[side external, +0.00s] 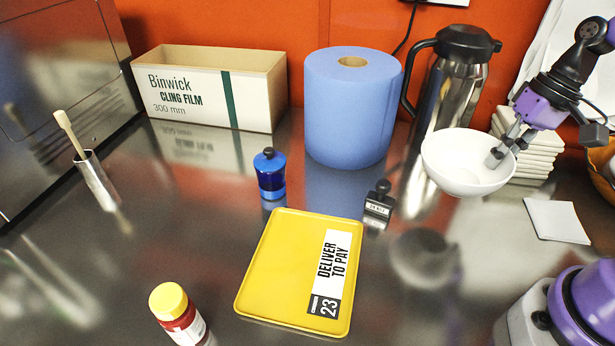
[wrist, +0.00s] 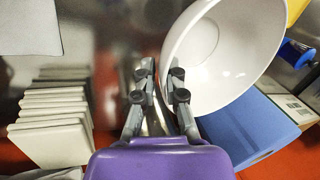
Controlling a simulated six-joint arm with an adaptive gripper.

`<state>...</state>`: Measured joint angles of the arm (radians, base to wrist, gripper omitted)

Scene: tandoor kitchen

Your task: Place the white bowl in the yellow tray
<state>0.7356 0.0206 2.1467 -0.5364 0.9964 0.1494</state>
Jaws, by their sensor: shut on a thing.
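The white bowl (side external: 462,165) is held up in the air at the right in the side view, above the steel counter. My gripper (side external: 506,152) is shut on the bowl's right rim, with one finger showing inside the bowl. In the wrist view the bowl (wrist: 222,50) is at the upper right, its rim between the fingertips of my gripper (wrist: 160,85). The bowl looks empty. The yellow tray (side external: 275,262) lies flat on the counter at the front centre, left of and below the bowl. It has a printed white label and nothing stands on it.
A black-topped stamp (side external: 378,205) and a blue bottle (side external: 270,175) stand just behind the tray. A red jar with yellow lid (side external: 178,312) is at its front left. A blue paper roll (side external: 350,110), steel flask (side external: 455,85) and cling film box (side external: 205,90) stand behind.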

